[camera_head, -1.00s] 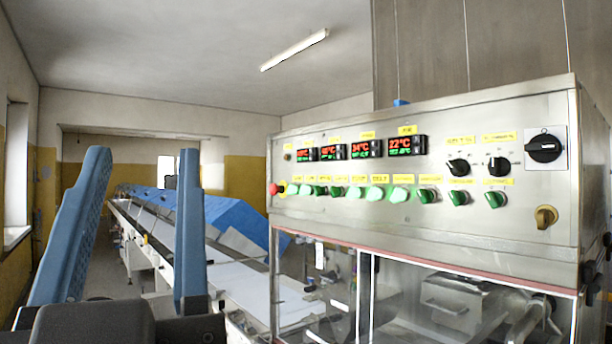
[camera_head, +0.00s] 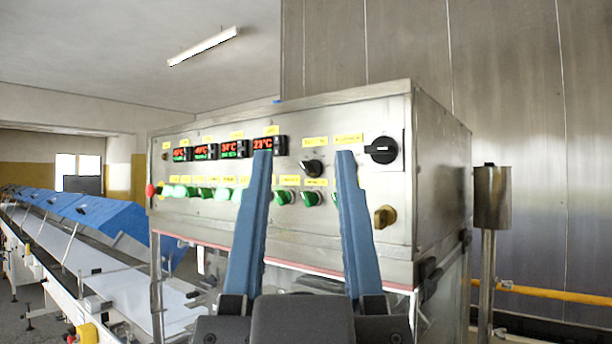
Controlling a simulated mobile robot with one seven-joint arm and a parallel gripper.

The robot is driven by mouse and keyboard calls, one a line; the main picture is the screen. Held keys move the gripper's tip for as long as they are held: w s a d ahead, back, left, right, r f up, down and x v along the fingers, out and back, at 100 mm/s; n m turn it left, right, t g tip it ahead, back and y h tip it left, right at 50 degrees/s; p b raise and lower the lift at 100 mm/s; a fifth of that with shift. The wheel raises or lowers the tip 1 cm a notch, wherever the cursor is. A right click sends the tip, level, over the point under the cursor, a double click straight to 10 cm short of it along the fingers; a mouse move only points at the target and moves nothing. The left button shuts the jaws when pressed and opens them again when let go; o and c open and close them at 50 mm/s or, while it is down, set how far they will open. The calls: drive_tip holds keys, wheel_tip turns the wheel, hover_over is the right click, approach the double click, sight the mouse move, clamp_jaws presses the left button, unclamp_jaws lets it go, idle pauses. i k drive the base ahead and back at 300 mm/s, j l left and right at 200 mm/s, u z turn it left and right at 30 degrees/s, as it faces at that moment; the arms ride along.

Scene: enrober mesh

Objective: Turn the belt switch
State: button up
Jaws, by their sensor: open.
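The control panel (camera_head: 330,240) is a steel box front with rows of switches under small yellow labels, too small to read, so I cannot tell which is the belt switch. A black knob (camera_head: 312,167) and two green switches, one (camera_head: 284,197) left of the other (camera_head: 311,198), show between the fingers. A second black knob seen earlier is hidden behind the right finger. A large black rotary switch (camera_head: 382,150) and a brass-coloured knob (camera_head: 384,217) are right of the fingers. My gripper (camera_head: 303,158) is open and empty, its blue fingers upright in front of the panel; contact is not visible.
A red button (camera_head: 151,190) and lit temperature displays (camera_head: 206,152) are on the panel's left. A long conveyor (camera_head: 120,285) with blue covers (camera_head: 108,215) runs off left. A steel post (camera_head: 490,240) and yellow pipe (camera_head: 560,294) stand right.

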sight(236, 198)
drive_tip(key=i+j, duration=0.7)
drive_tip(key=j, duration=0.15)
